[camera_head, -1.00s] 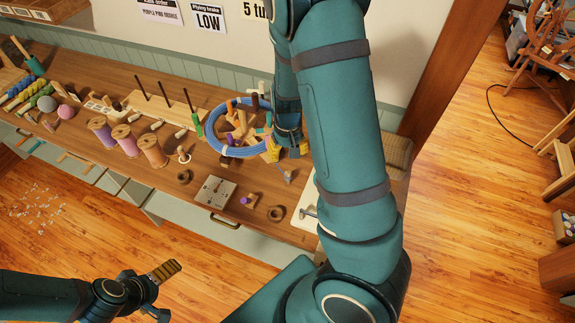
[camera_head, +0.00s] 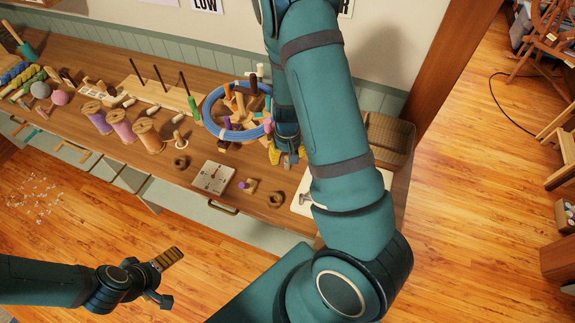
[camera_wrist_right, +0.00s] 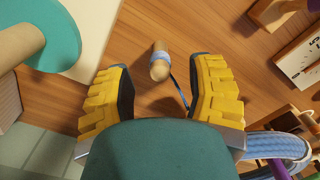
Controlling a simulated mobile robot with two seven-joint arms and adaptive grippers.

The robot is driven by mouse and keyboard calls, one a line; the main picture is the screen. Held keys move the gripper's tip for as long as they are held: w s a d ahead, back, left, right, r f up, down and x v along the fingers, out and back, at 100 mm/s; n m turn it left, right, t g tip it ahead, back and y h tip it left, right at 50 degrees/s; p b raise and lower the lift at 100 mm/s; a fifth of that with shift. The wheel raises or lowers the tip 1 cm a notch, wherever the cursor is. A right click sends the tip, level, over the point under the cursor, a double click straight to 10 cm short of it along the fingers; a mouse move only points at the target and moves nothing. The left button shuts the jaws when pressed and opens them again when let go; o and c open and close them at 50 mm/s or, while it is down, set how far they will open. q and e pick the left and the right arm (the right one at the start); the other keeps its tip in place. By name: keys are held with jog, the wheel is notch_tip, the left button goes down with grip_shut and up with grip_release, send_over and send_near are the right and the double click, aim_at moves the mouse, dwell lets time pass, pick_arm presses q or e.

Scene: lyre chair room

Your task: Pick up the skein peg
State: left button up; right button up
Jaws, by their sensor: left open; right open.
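A small wooden peg with a pale blue band (camera_wrist_right: 160,62) and a dark blue strand lies on the brown tabletop in the right wrist view. It looks like the skein peg. My right gripper (camera_wrist_right: 160,88) is open, with one yellow finger on each side just short of the peg; the peg is not between closed fingers. In the head view my right gripper (camera_head: 287,158) is low over the bench, partly behind my own arm, and the peg is hidden there. My left gripper (camera_head: 167,280) is open and empty over the floor at lower left.
A blue hoop (camera_head: 210,104) around wooden pieces is beside my right gripper. A grey marked plate (camera_head: 214,178), a dark ring (camera_head: 275,199) and a purple-topped piece (camera_head: 248,185) lie nearby. A white board (camera_head: 302,208) is at the front right. Spools (camera_head: 148,136) stand left.

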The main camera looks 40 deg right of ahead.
notch_tip(320, 180, down, 4)
jog(key=shift+b, duration=0.4)
jog(key=shift+r, duration=0.1)
grip_shut()
